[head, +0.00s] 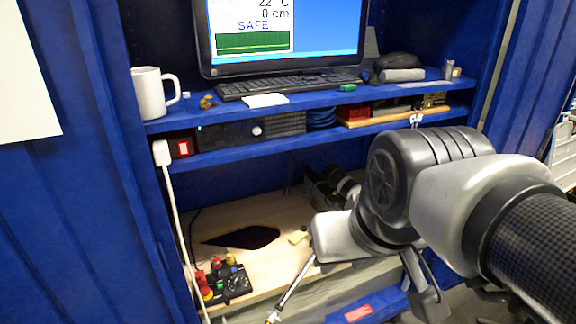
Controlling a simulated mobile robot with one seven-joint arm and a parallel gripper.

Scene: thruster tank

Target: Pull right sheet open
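A blue, upright, sheet-like surface (532,75) stands at the right of the open workstation, with its lower part behind my arm. A similar ribbed blue surface (75,215) stands at the left. I cannot tell for certain which surface is the right sheet. My arm reaches in from the lower right and bends down in front of the workstation. The end of my arm points down near the bottom edge. My gripper's fingers cannot be clearly made out there, and no contact with a blue surface shows.
A monitor (285,30), keyboard (290,85) and white mug (154,93) stand on the upper blue shelf. A white cable (178,230) hangs at the left. A control box (229,283) with red and yellow knobs and a dark flat piece (245,237) lie on the wooden surface (262,208).

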